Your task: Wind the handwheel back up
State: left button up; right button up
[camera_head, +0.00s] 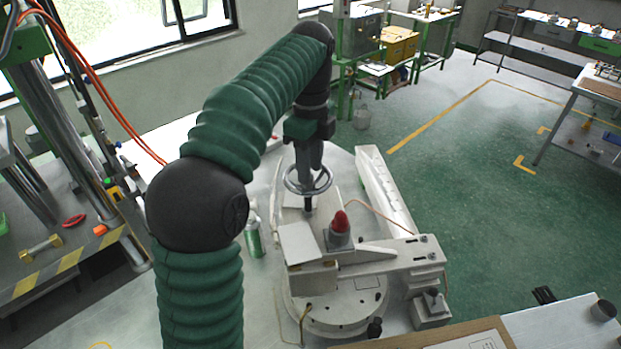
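The handwheel (293,184) is a grey metal ring on a dark upright stem, above the wax injection machine (345,304) in the middle of the view. My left arm comes up from the bottom left, bends over and reaches down to it. My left gripper (309,166) points down at the handwheel, with its fingers at or inside the ring. The fingers look close together, but I cannot tell whether they grip the wheel. They hide part of the ring. I do not make out my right gripper.
A red-capped part (340,222) stands on the machine just right of and below the handwheel. A green and white can (253,236) stands left of the machine. A press frame with orange hoses is at the left. The green floor at the right is mostly clear.

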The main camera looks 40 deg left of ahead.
pick_arm(q)
jog(key=shift+f, duration=0.8)
jog(key=shift+s+f, duration=0.2)
jog(key=shift+f, duration=0.05)
jog(key=shift+s, duration=0.3)
jog(key=shift+w+f, duration=0.15)
jog(key=shift+w, duration=0.15)
jog(key=c, duration=0.4)
jog(key=shift+s+d, duration=0.1)
grip_shut()
pick_arm(e)
jog(key=shift+s+r, duration=0.1)
jog(key=shift+s, duration=0.15)
